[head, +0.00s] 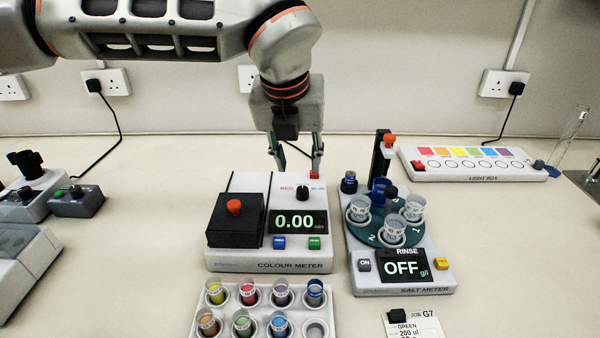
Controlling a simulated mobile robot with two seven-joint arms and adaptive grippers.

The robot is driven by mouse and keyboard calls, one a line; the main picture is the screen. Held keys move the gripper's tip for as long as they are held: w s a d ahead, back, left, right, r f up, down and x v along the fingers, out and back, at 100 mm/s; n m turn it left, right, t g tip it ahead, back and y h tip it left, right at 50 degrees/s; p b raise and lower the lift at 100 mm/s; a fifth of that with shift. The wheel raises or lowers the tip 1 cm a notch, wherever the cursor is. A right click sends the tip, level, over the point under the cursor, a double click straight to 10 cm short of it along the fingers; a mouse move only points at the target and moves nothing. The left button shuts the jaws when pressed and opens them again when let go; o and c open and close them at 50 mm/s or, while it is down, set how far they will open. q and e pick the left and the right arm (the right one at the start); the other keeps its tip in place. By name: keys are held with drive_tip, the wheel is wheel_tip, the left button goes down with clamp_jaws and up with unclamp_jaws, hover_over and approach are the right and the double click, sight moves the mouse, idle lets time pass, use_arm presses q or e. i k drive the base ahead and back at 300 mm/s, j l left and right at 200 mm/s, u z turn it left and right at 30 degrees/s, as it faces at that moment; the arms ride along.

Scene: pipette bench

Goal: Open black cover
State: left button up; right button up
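The black cover (228,230) is a square lid with a small orange-red knob (234,207) on top. It lies closed on the left part of the white colour meter (250,267). My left gripper (297,166) points down with its two fingers apart and nothing between them. In the picture its fingertips are at the back right edge of the colour meter, up and to the right of the cover. I cannot tell its exact height. My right gripper is not in view.
The salt meter (401,288) with its carousel of cups stands to the right. A tray (215,325) of coloured vials is in front. Grey devices (75,201) stand at left, a light box (475,173) at back right. Table left of the colour meter is clear.

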sight(231, 211)
drive_tip(key=k, duration=1.5)
